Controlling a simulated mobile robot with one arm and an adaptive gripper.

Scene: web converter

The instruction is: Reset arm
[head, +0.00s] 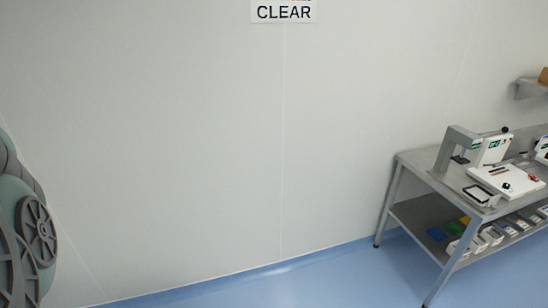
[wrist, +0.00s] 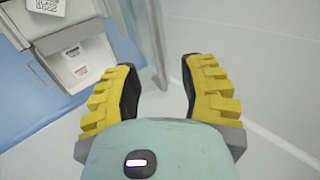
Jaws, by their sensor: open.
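My gripper (wrist: 166,88) shows in the wrist view, with two yellow ribbed fingers with dark inner pads. The fingers stand apart and nothing is between them. The wrist view looks onto a pale floor and wall area, with a grey upright post beyond the fingertips. In the head view, part of my arm shows at the left edge, and the gripper itself is not seen there.
In the head view, a metal bench (head: 408,160) with a press-like device (head: 457,146) and a lower shelf of small boxes stands at the right. Blue floor (head: 330,283) before the white wall is clear. In the wrist view, a white open bin (wrist: 75,57) lies upper left.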

